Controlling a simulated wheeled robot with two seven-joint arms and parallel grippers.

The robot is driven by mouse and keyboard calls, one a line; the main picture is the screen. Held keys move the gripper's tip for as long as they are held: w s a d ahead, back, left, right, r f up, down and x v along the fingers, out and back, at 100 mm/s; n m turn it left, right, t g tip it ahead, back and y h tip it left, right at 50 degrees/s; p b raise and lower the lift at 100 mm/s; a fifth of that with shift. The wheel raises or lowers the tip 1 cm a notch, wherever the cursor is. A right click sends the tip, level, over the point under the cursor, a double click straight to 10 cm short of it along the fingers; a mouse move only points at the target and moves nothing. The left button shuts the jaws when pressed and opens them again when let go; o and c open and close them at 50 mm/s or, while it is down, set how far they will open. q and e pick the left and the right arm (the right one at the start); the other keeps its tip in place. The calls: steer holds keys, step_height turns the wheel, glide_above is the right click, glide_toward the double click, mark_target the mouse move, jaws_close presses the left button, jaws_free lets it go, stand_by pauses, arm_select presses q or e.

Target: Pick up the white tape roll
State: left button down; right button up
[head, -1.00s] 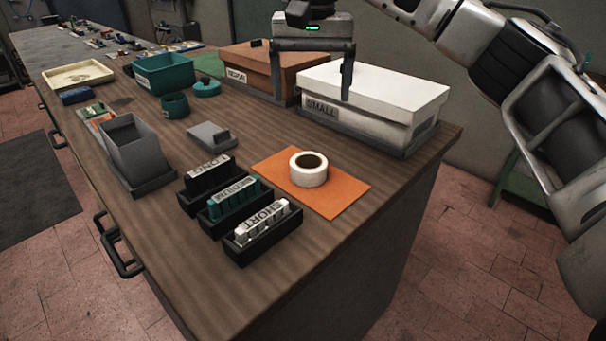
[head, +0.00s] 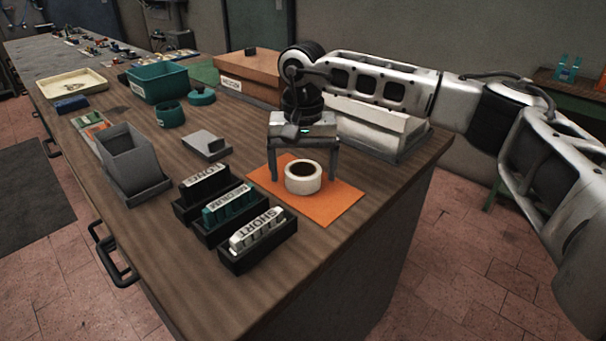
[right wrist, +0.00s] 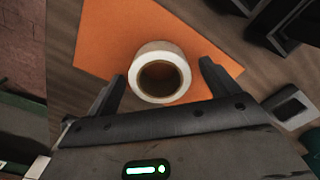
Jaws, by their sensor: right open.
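The white tape roll (head: 303,178) lies flat on an orange mat (head: 333,207) on the wooden bench. My right gripper (head: 303,179) is open and empty, with its fingers down on either side of the roll in the head view. In the right wrist view, the tape roll (right wrist: 160,76) shows just ahead of the gap between the open fingers (right wrist: 163,85), with the orange mat (right wrist: 105,35) beneath it. I cannot tell whether a finger touches the roll. My left gripper is not in view.
Black trays labelled LONG, MEDIUM and SHORT (head: 258,244) stand to the left of the mat. A white box (head: 375,125) and a brown box (head: 250,72) stand behind my right gripper. A grey bin (head: 130,155) stands farther left. The bench's front right is clear.

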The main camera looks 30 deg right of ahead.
steer(key=shift+f, duration=0.35)
steer(key=c, duration=1.1)
steer(key=shift+r, duration=0.15)
